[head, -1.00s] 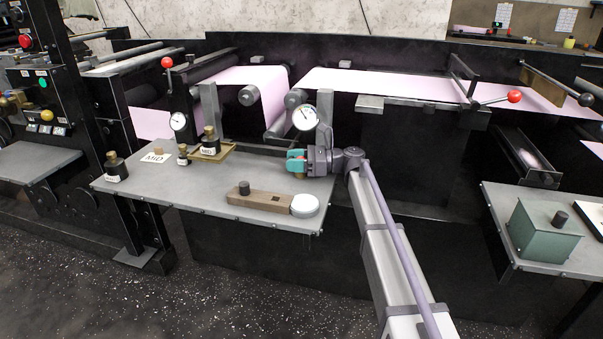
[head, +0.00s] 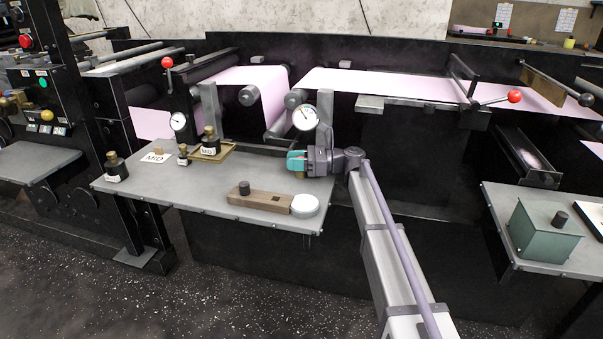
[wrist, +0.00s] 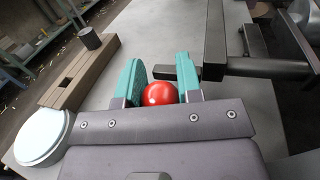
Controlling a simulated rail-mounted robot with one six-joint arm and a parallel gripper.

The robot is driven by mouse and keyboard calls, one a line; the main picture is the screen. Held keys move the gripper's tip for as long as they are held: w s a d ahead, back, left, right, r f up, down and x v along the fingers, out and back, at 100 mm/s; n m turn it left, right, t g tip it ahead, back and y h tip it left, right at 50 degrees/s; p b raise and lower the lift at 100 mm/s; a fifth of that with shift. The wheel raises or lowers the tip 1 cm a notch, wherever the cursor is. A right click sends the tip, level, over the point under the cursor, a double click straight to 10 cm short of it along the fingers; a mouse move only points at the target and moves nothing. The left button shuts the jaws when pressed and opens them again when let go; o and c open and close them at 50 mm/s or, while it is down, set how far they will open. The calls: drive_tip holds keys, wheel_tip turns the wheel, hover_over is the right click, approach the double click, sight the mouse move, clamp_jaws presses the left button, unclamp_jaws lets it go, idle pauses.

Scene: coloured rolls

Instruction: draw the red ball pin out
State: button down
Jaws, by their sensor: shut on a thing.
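The red ball (wrist: 160,94) of the pin sits between the two teal fingers of my gripper (wrist: 159,80) in the wrist view. My gripper is shut on the ball. The pin's shank is hidden behind the ball and fingers. A dark metal bracket (wrist: 262,67) stands just beyond, and its bar reaches left to behind the fingers. In the head view my gripper (head: 296,160) is low over the right part of the grey table (head: 215,182), below a round dial gauge (head: 305,117).
A wooden block (head: 262,201) with a dark peg and a white round disc (head: 304,205) lies near the table's front edge. Dark bottles (head: 209,141) and a MID card (head: 155,157) are farther left. A pink web (head: 390,82) runs behind.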

drive_tip(key=shift+r, duration=0.25)
idle(0.8)
wheel_tip(320, 180, up, 5)
drive_tip(key=p, duration=0.5)
drive_tip(key=shift+r+p, duration=0.15)
drive_tip(key=shift+p, duration=0.25)
